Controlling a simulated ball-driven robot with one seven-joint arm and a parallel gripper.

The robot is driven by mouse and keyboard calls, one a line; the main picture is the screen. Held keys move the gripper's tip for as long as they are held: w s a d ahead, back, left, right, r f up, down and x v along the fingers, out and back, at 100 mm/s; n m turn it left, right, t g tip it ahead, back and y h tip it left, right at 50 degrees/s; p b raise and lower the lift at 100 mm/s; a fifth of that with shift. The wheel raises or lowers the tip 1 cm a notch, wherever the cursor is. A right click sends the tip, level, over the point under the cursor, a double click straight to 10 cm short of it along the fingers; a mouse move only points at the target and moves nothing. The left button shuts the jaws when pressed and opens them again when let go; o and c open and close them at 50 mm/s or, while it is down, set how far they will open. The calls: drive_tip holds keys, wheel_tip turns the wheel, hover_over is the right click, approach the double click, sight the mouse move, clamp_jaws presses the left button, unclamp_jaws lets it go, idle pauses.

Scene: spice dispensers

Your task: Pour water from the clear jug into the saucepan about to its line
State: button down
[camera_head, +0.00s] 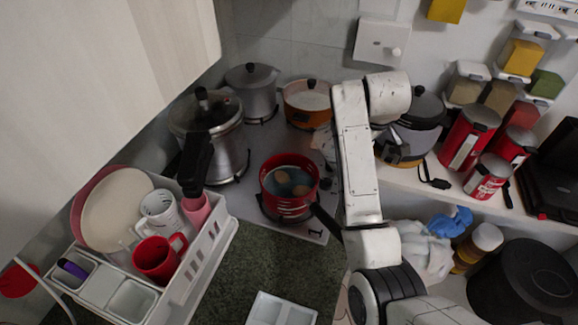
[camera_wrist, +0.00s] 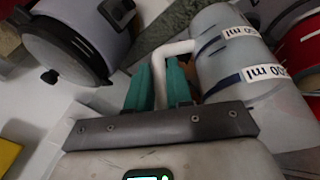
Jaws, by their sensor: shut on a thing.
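The red saucepan (camera_head: 289,187) stands on the stove, with bluish liquid and brown egg-like things in it; I cannot make out its line. In the wrist view my gripper (camera_wrist: 160,88) has its teal fingers shut on the white handle of the clear jug (camera_wrist: 232,75). The jug has blue marks and "ml" labels; its water level and tilt cannot be told. In the head view my arm hides the gripper and most of the jug; a pale part (camera_head: 325,142) shows just left of the arm, behind and to the right of the saucepan.
A pressure cooker (camera_head: 212,130), a grey pot (camera_head: 253,90) and an orange pot (camera_head: 307,100) stand behind the saucepan. A white dish rack (camera_head: 200,250) is at left. A rice cooker (camera_wrist: 75,35) is near the gripper. The green counter (camera_head: 255,262) in front has bare space.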

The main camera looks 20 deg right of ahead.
drive_tip(key=shift+d+f+m+y, duration=0.5)
drive_tip(key=shift+d+f+y, duration=0.9)
drive_tip(key=shift+f+y, duration=0.9)
drive_tip(key=shift+y, duration=0.3)
drive_tip(key=r, duration=0.5)
drive_tip(key=shift+w+r, duration=0.15)
drive_tip(key=shift+w, duration=0.05)
